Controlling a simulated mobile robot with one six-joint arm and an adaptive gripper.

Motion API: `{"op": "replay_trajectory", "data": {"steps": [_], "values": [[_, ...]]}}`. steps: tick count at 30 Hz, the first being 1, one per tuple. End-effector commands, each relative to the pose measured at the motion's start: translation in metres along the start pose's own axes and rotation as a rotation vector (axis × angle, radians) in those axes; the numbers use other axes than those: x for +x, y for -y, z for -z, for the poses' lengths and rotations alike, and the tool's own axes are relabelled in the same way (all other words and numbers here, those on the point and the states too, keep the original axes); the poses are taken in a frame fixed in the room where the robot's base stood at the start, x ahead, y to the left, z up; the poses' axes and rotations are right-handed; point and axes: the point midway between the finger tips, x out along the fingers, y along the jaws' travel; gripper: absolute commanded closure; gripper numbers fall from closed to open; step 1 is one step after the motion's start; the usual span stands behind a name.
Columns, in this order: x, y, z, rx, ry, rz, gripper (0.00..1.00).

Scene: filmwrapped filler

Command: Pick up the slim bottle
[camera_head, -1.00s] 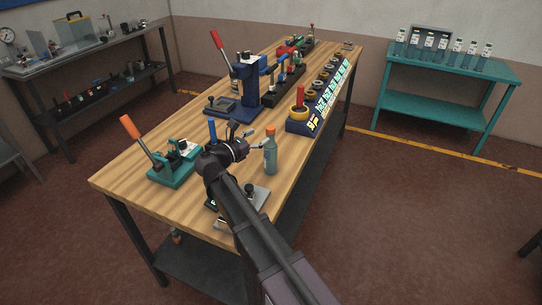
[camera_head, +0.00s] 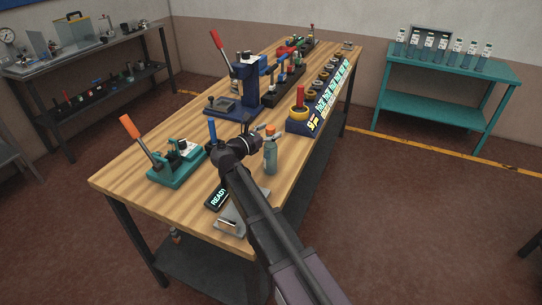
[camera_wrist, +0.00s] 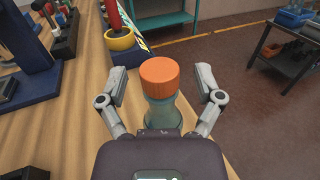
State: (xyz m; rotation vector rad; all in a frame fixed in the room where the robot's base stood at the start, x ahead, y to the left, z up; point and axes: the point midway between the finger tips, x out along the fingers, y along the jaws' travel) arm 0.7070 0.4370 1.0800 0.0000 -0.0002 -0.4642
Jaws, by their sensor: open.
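The slim bottle (camera_head: 270,156) stands upright near the right edge of the wooden workbench (camera_head: 150,195). It is grey-teal and translucent with an orange cap. In the wrist view the bottle's orange cap (camera_wrist: 159,77) is in the middle, and its lower body is partly hidden by my gripper's palm. My gripper (camera_wrist: 160,92) is open, with one finger on each side of the bottle and a gap visible on both sides. In the head view my gripper (camera_head: 262,139) is beside the bottle's top, its fingers partly hidden behind the cap.
A teal lever press (camera_head: 176,168) and a blue press (camera_head: 247,90) stand on the bench to the left and behind. A dark block with rings and a yellow-and-red piece (camera_head: 299,117) is behind the bottle. A "READY" display (camera_head: 217,195) lies in front.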

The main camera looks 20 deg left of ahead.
Motion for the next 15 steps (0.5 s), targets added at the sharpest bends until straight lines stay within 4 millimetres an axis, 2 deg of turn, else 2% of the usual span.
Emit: {"op": "replay_trajectory", "data": {"steps": [7,8,15], "values": [[-0.0003,0.0000,0.0000,0.000,0.000,0.000,0.15],[-0.0003,-0.0001,0.0000,0.000,0.000,0.000,0.21],[-0.0005,-0.0002,0.0000,0.000,0.000,0.000,0.93]]}}
